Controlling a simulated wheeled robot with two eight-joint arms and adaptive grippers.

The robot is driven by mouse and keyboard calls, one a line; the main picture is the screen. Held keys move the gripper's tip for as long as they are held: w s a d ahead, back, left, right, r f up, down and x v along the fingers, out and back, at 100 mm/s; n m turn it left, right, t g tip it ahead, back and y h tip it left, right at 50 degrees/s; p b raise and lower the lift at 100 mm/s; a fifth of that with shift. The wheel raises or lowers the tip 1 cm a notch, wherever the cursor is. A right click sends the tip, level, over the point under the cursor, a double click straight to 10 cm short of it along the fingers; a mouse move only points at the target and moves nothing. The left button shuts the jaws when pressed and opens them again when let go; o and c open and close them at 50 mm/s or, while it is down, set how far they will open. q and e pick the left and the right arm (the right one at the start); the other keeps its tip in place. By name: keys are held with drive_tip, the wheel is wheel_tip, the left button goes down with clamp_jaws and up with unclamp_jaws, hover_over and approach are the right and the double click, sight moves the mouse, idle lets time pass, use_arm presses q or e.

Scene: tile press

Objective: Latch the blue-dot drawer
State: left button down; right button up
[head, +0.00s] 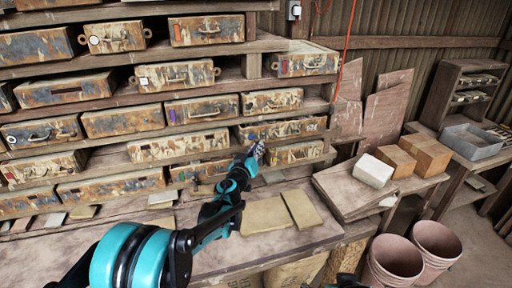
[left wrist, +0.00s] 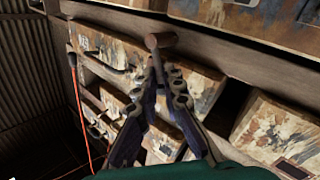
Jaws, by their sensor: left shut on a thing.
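My left gripper (head: 256,150) reaches the left end of a weathered, rust-stained drawer (head: 285,129) in the right column of the shelves. A small bluish mark shows near that end, but it is too small to tell as a dot. In the left wrist view the left gripper (left wrist: 157,65) is shut on a short brown cylindrical knob (left wrist: 161,40) beside the drawer front. The same drawer front seems to lie behind the fingers, with a dark bar handle (left wrist: 105,64). The fingers hide part of it. A dark piece at the bottom edge of the head view may be my right gripper (head: 346,283).
Similar drawers fill the shelves above, below and left. The bench below holds flat tan tiles (head: 265,217). To the right are a white block (head: 372,171), brown boxes (head: 425,153), a grey tray (head: 470,142) and pink buckets (head: 392,262). An orange cord (head: 347,45) hangs right of the shelves.

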use_arm(q)
drive_tip(key=shift+w+a+r, duration=0.1)
drive_tip(key=shift+w+r, duration=0.05)
drive_tip(key=shift+r, duration=0.05)
drive_tip(key=c, duration=1.6)
unclamp_jaws()
drive_tip(key=shift+c, duration=0.2)
drive_tip(key=shift+s, duration=0.2)
drive_tip(key=v, duration=1.2)
drive_tip(key=shift+r, duration=0.1)
